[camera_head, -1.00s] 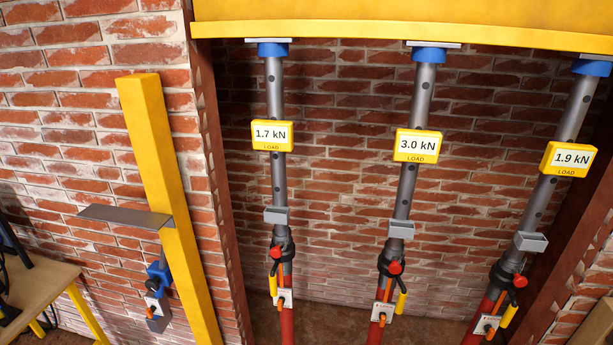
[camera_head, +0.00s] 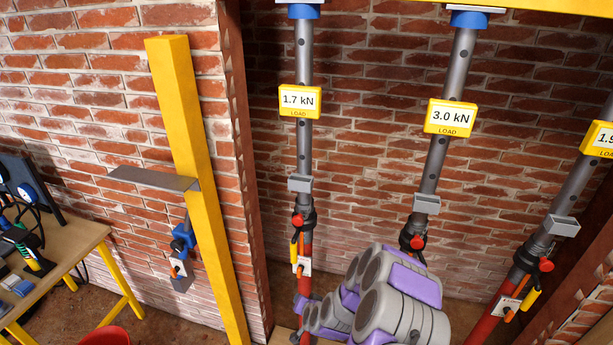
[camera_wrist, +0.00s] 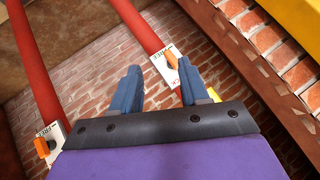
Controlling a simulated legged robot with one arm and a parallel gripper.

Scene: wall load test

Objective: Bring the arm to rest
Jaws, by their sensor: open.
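My gripper (camera_wrist: 157,88) shows in the wrist view, its two blue fingers apart with nothing held between them. Beyond the fingers are a red prop tube and a white tag with an orange lever (camera_wrist: 168,62). In the head view my grey and purple arm is folded at the bottom centre, in front of the lower part of the middle prop (camera_head: 440,150). My gripper itself cannot be made out in the head view. The left prop (camera_head: 304,140) stands upright with a 1.7 kN load display (camera_head: 299,102).
The middle display (camera_head: 450,118) reads 3.0 kN. A right prop (camera_head: 565,205) stands near the right edge. A yellow post (camera_head: 190,150) with a grey shelf plate (camera_head: 153,179) stands on the left. A wooden bench (camera_head: 75,247) with tools and a red round object (camera_head: 104,337) are lower left.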

